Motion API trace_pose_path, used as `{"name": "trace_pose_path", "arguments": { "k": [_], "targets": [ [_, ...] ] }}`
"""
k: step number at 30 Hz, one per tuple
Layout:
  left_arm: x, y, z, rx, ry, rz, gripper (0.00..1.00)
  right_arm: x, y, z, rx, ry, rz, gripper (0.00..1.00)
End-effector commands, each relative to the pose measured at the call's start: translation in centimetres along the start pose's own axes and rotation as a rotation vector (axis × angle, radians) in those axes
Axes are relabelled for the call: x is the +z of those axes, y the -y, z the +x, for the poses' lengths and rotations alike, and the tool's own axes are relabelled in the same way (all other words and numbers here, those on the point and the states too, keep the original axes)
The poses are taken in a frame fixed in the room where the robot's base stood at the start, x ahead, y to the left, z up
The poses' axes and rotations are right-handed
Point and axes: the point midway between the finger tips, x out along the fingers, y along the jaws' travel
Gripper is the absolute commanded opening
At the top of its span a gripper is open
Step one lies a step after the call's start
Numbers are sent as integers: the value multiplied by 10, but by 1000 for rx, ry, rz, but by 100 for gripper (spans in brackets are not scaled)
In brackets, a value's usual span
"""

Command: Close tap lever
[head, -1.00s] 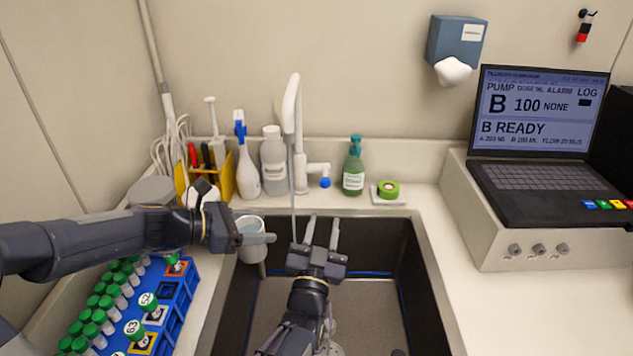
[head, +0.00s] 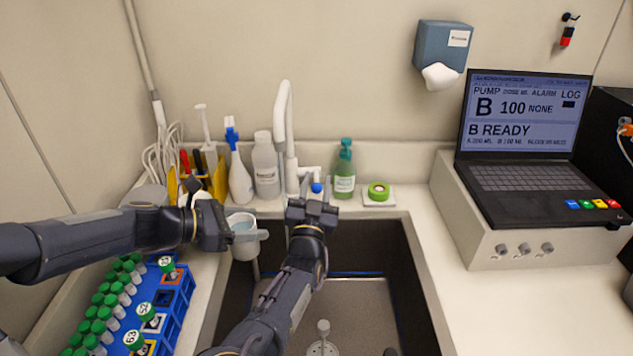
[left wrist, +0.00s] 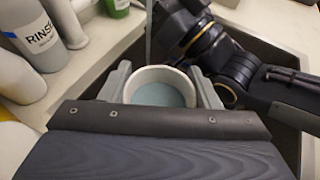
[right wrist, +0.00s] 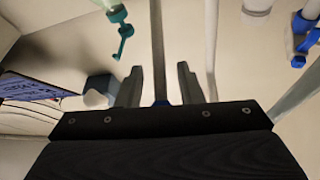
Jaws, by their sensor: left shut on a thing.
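The white tap (head: 281,115) stands at the back of the sink, its side lever ending in a blue tip (head: 316,188). A thin stream hangs below the spout; it also shows in the left wrist view (left wrist: 149,35). My right gripper (head: 313,188) is at the lever, in front of the blue tip. In the right wrist view its fingers (right wrist: 159,85) are apart, with a thin grey rod between them and a blue bit at its near end; contact is unclear. My left gripper (left wrist: 164,85) is shut on a white cup (head: 243,240) of bluish liquid at the sink's left edge.
A blue rack (head: 178,300) of green-capped tubes is at left. The laptop (head: 520,170) is at right.

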Motion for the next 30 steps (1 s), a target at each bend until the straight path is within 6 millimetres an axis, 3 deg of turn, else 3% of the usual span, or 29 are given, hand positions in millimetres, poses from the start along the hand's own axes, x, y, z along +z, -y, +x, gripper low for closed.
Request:
{"name": "trace_pose_path", "arguments": {
  "k": [8, 16, 30],
  "targets": [
    [1, 0, 0, 0, 1, 0, 35, 0, 0, 1, -1, 0, 0, 33],
    [1, 0, 0, 0, 1, 0, 35, 0, 0, 1, -1, 0, 0, 0],
    [0, 0, 0, 0, 1, 1, 35, -8, 2, 10, 12, 60, -1, 0]
  ]
}}
